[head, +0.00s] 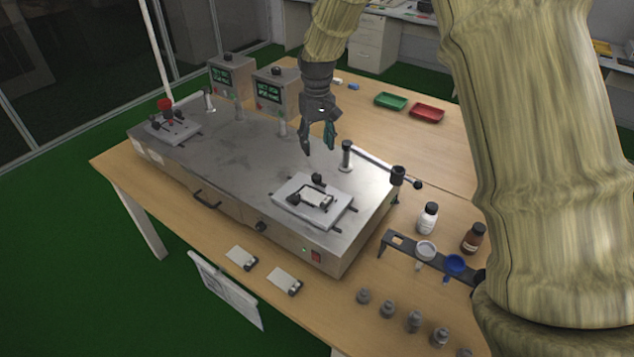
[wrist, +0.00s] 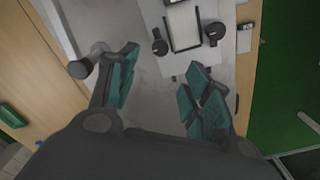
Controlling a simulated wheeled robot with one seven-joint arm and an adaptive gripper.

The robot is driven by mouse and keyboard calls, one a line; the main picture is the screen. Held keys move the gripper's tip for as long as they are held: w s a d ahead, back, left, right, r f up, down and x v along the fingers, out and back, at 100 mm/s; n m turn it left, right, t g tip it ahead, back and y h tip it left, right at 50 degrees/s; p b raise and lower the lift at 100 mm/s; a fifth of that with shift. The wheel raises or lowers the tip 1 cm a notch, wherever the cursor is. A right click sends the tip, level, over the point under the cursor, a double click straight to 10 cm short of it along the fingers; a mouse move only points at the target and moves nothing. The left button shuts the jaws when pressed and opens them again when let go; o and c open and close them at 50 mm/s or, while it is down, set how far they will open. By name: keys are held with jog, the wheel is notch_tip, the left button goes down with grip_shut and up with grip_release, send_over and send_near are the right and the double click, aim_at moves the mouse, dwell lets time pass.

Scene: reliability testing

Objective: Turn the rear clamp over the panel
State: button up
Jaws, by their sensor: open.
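The panel (head: 317,198) is a small pale plate with dark edges, lying on the grey fixture (head: 334,215) at the right end of the metal bench unit. It also shows in the wrist view (wrist: 184,24). The rear clamp (head: 318,180), with a dark round knob, stands at the panel's back edge; I take it as the left knob in the wrist view (wrist: 159,46). The front clamp (head: 294,199) is on the opposite side, also in the wrist view (wrist: 215,31). The rear clamp appears beside the panel. My gripper (head: 319,149) is open, empty, above and behind the fixture.
A second fixture (head: 174,130) is at the far left. Bottles and a funnel rack (head: 405,246) are at right. The unit's middle is clear.

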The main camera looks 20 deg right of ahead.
aim_at(317, 175)
jog(key=shift+f+p, duration=1.6)
jog(key=shift+f, duration=4.2)
jog(key=c, duration=1)
